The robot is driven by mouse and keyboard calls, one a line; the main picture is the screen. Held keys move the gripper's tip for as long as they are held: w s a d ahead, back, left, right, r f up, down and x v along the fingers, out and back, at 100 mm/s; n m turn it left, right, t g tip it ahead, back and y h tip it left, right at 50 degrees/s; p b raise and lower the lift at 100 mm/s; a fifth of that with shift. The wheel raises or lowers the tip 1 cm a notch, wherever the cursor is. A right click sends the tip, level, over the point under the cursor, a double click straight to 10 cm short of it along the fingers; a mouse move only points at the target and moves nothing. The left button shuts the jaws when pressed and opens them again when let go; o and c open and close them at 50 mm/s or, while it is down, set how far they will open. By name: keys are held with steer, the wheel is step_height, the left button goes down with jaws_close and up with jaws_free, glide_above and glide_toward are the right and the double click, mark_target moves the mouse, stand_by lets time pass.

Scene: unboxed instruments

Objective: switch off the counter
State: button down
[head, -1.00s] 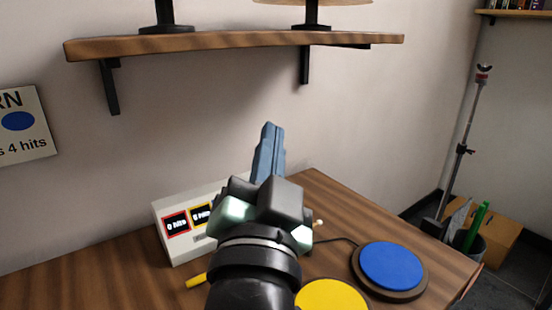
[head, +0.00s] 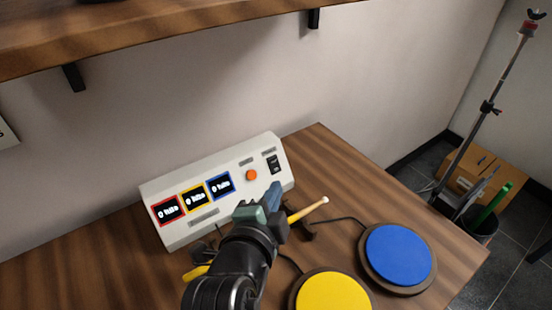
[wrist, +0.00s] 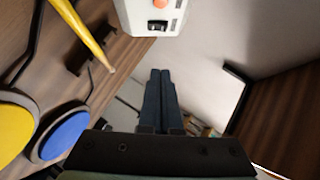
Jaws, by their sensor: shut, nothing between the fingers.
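The counter (head: 206,219) is a white sloped box on the wooden table against the wall. Its front has red, yellow and blue framed displays, an orange round button (head: 252,175) and a black rocker switch (head: 273,164) at its right end. The switch also shows at the top of the wrist view (wrist: 158,27). My gripper (head: 274,190) is shut and empty, in front of the counter's right part, below the orange button and switch in the head view. In the wrist view its closed fingers (wrist: 160,75) point past the counter's end. Whether they touch the counter I cannot tell.
A yellow pad (head: 332,294) and a blue pad (head: 398,252) lie on the table (head: 100,262) at the front right. A yellow stick (head: 308,211) rests beside my gripper. A wooden shelf (head: 150,32) hangs above. A metal stand and cardboard box (head: 478,172) stand on the floor at right.

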steer(key=b, duration=0.2)
glide_toward(278, 167)
steer(key=w+d, duration=0.1)
steer(key=d, duration=0.1)
steer(key=w+d+r, duration=0.1)
steer(key=w+d, duration=0.1)
steer(key=shift+w+r, duration=0.1)
steer(key=shift+w, duration=0.15)
steer(key=shift+w+a+f+b, duration=0.15)
steer(key=shift+w+a+f, duration=0.3)
steer(key=shift+w, duration=0.15)
steer(key=shift+w+a+f+b, duration=0.15)
steer(key=shift+w+a+f, duration=0.15)
steer(key=shift+w+a, duration=0.25)
steer(key=shift+w+a+f, duration=0.1)
steer(key=shift+w+f, duration=0.05)
steer(key=shift+w, duration=0.15)
